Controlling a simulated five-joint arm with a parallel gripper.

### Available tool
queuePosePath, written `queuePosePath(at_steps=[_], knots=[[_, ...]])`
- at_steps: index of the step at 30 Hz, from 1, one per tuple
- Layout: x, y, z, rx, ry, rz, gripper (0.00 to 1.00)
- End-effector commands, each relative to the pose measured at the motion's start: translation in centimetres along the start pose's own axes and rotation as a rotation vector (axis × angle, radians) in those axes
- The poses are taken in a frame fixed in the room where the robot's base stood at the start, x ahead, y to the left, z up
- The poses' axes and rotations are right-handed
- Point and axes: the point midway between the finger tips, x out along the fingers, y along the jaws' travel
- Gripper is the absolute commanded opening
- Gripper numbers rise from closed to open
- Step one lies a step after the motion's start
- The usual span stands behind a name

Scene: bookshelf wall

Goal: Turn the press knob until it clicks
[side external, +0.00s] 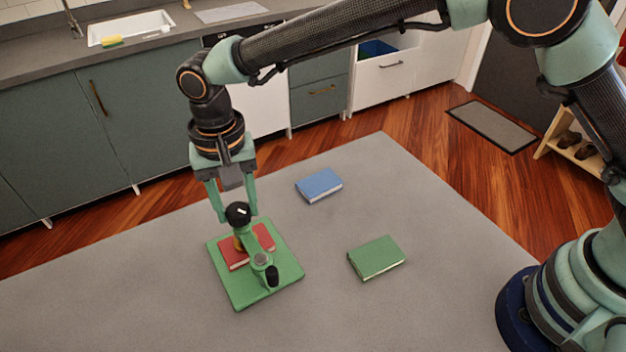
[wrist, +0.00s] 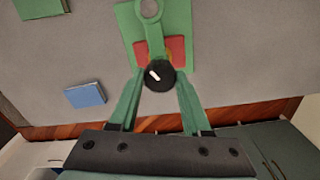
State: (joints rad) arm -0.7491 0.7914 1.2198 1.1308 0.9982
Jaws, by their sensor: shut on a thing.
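The press is a green base plate (side external: 238,292) with a green arm over it, standing on the grey table. Its black knob (side external: 238,213) has a white mark on top and also shows in the wrist view (wrist: 159,76). A red book (side external: 266,237) lies on the plate under the press arm. My gripper (side external: 238,210) points down from above with one finger on each side of the knob, shut on it. In the wrist view the white mark slants from upper left to lower right. The knob's lower side is partly hidden.
A blue book (side external: 319,185) lies behind and to the right of the press. A green book (side external: 376,257) lies to its right. The grey table (side external: 330,310) is clear around them. Kitchen cabinets (side external: 150,130) stand beyond the table.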

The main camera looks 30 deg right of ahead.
Motion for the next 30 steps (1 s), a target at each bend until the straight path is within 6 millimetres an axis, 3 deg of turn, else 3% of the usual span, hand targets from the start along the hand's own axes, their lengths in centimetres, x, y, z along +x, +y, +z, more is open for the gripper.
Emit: queuePosePath(at_steps=[1,3,13,17,30], knots=[[-0.2,-0.1,0.0,-0.001,0.001,-0.002,0.52],[-0.2,0.0,0.0,-0.001,0.001,-0.001,0.78],[-0.2,0.0,0.0,-0.001,0.001,-0.001,0.78],[-1.1,-0.1,0.0,-0.001,0.002,-0.003,0.78],[-9.4,-0.1,-0.1,-0.001,0.003,-0.004,0.78]])
